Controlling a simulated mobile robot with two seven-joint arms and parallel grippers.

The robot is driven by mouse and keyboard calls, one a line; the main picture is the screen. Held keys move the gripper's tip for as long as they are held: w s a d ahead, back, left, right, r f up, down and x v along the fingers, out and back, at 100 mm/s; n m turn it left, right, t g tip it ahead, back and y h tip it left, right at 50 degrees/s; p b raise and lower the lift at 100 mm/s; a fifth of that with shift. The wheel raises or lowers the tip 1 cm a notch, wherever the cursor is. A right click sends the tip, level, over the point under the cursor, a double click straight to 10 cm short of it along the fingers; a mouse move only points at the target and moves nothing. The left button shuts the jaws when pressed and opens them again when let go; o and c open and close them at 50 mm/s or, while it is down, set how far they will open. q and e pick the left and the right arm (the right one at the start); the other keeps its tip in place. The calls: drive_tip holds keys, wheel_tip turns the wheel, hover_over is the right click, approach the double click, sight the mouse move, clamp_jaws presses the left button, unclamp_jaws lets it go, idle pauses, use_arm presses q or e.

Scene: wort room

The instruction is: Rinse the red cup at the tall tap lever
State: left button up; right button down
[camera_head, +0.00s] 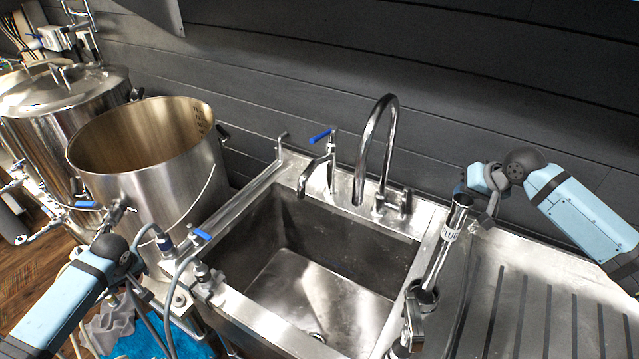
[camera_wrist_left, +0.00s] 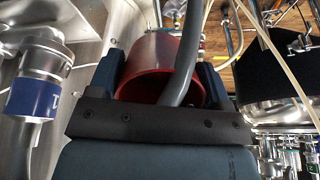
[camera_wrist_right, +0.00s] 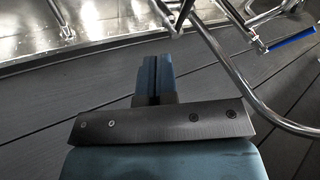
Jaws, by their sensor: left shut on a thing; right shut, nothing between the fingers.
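The red cup (camera_wrist_left: 150,76) sits between the two fingers of my left gripper (camera_wrist_left: 160,75), which is shut on it. A grey hose crosses in front of the cup's opening. The cup does not show in the head view, where my left arm comes in at the lower left, beside the sink's near left corner. My right gripper (camera_wrist_right: 153,72) is shut and empty, close to the dark wall boards. The blue tap lever (camera_head: 320,136) stands on a tap behind the sink, left of the tall curved spout (camera_head: 392,110). The lever also shows in the right wrist view (camera_wrist_right: 292,40).
The steel sink basin (camera_head: 300,285) is empty. A large open pot (camera_head: 160,185) stands to its left, with a lidded vessel behind. A hose valve with a blue handle (camera_head: 201,234) is on the near left rim.

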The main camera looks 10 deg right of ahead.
sight(409, 200)
use_arm(q)
drive_tip(key=shift+r, duration=0.15)
drive_tip(key=shift+r+p, duration=0.5)
drive_tip(key=shift+p, duration=0.1)
drive_tip(key=shift+r+p, duration=0.45)
drive_tip(key=shift+r, duration=0.1)
use_arm(e)
drive_tip(key=w+a+f, duration=0.5)
drive_tip(key=a+f, duration=0.1)
drive_tip(key=f, duration=0.2)
drive_tip(key=shift+w+a+f, duration=0.2)
drive_tip(key=shift+w+f, duration=0.15)
drive_tip(key=shift+f, duration=0.05)
use_arm(q)
drive_tip(key=shift+d+r, duration=0.1)
